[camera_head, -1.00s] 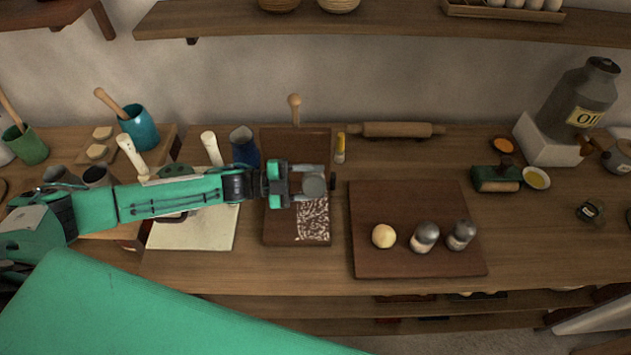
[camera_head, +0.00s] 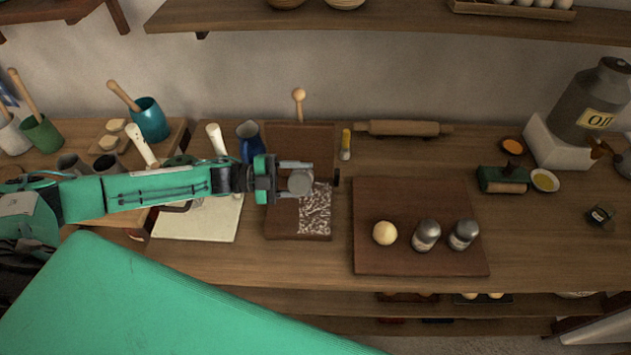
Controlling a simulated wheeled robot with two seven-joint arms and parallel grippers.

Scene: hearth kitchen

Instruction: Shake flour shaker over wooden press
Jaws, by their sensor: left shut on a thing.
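My left gripper (camera_head: 297,179) comes in from the left and is shut on the flour shaker (camera_head: 301,184), whose round grey end faces up to the camera. It holds the shaker above the wooden press (camera_head: 284,225), a dark open board lying on the counter. The press has a white speckled or patterned area (camera_head: 316,212) on its lower right half and a pale round-ended handle (camera_head: 299,100) at its back. The shaker and gripper hide the middle of the press. I cannot tell whether the speckles are flour. My right gripper is not in view.
A dark board (camera_head: 430,195) to the right carries a dough ball (camera_head: 385,233) and two grey-topped shakers (camera_head: 426,235). A blue jug (camera_head: 250,142) and a yellow-handled brush (camera_head: 346,146) stand close to the press. A rolling pin (camera_head: 405,129) lies behind. The counter front is clear.

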